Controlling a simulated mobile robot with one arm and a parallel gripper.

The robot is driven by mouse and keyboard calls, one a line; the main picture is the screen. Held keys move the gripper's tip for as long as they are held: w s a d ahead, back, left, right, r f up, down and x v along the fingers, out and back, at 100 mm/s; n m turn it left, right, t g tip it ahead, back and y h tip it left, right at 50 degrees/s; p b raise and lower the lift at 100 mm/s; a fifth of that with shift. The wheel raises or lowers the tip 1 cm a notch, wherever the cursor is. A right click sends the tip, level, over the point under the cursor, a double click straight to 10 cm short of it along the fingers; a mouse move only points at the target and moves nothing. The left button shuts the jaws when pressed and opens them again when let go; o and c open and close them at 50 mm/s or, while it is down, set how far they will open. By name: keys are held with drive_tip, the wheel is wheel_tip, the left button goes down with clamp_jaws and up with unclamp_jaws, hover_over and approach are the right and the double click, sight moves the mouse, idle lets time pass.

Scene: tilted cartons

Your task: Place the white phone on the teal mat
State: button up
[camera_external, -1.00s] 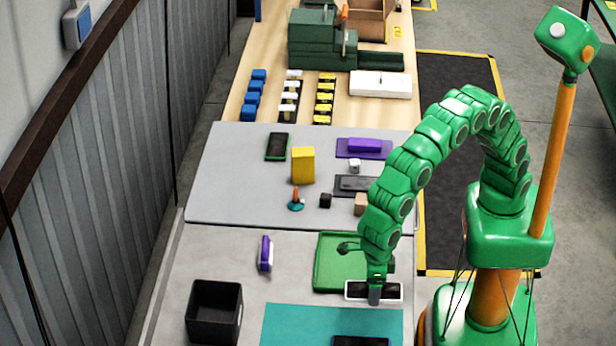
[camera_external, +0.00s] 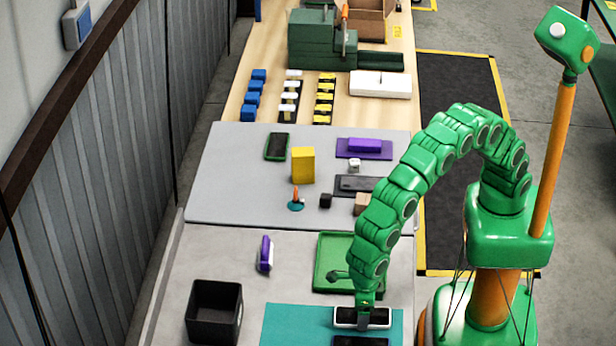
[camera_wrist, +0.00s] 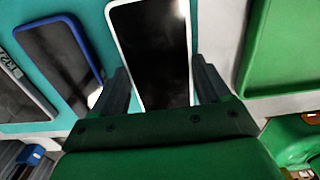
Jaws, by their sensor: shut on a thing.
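The white phone (camera_external: 345,318), white-rimmed with a dark screen, is held flat between the fingers of my gripper (camera_external: 363,322). In the external view it appears over the upper right part of the teal mat (camera_external: 290,325); I cannot tell whether it touches the mat. In the wrist view my gripper (camera_wrist: 163,88) has one finger on each long side of the white phone (camera_wrist: 150,50), and the teal mat (camera_wrist: 92,22) shows to its left. My fingers hide a little of its edges.
A dark phone (camera_external: 360,342) lies on the mat at the picture's bottom edge; a blue-rimmed phone (camera_wrist: 60,62) shows left of the held one in the wrist view. A green tray (camera_external: 322,275) lies behind the mat. A black bin (camera_external: 213,312) stands left. The mat's left part is clear.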

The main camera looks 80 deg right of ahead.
drive_tip(key=o, duration=1.1)
drive_tip(key=shift+f, duration=0.1)
drive_tip(key=shift+o, duration=0.2)
